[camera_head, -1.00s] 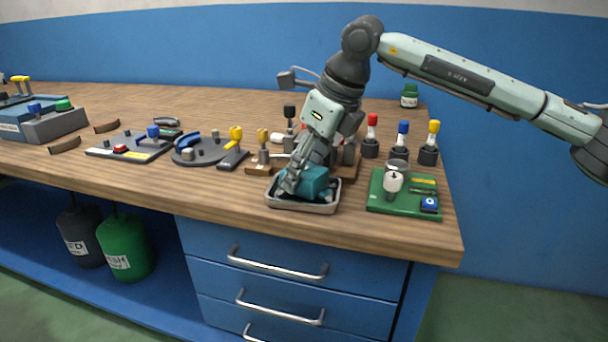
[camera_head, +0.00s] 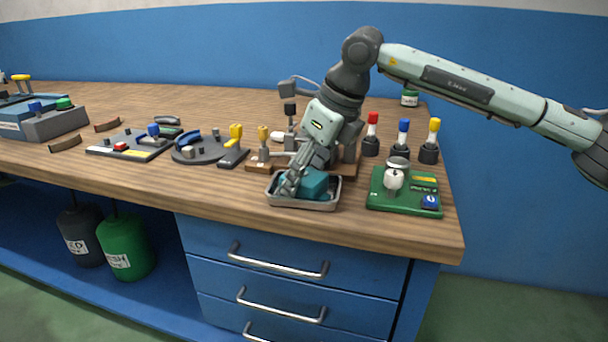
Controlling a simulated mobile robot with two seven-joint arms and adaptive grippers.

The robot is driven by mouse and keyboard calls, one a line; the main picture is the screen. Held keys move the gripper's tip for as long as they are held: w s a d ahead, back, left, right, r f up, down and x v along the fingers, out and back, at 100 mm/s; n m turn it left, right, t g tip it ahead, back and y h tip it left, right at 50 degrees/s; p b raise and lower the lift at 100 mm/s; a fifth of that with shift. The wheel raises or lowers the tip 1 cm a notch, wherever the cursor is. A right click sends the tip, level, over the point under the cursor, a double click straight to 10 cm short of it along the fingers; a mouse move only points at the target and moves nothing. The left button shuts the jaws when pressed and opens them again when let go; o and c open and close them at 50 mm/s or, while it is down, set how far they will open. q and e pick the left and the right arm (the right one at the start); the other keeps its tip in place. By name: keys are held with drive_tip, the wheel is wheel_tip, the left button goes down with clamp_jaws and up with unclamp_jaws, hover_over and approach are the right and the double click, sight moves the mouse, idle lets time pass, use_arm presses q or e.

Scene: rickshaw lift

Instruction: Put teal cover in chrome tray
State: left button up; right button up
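The teal cover (camera_head: 314,183) is a small blue-green block inside the chrome tray (camera_head: 308,207), a shallow metal tray near the front edge of the bench. My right gripper (camera_head: 290,187) points down into the tray at the left side of the cover, touching or very close to it. Its fingers overlap the cover's left part, and I cannot tell whether they grip it. The cover's underside is hidden by the tray's front rim. My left gripper is out of view.
A green board (camera_head: 402,204) with a white-and-metal cylinder stands just right of the tray. Red, blue and yellow-topped posts (camera_head: 401,140) stand behind it. A round grey fixture (camera_head: 207,151) and a wooden block with levers (camera_head: 262,164) lie to the left.

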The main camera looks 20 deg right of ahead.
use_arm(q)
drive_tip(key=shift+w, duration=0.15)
use_arm(e)
drive_tip(key=shift+s+f, duration=0.2)
drive_tip(key=shift+f, duration=0.25)
drive_tip(key=shift+r, duration=0.1)
drive_tip(key=shift+d+r, duration=0.1)
drive_tip(key=shift+r, duration=0.05)
drive_tip(key=shift+r+p, duration=0.4)
drive_tip(key=shift+p, duration=0.1)
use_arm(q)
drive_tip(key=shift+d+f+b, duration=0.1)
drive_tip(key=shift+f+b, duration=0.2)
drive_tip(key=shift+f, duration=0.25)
use_arm(e)
drive_tip(key=v, duration=1.2)
drive_tip(key=shift+w, duration=0.2)
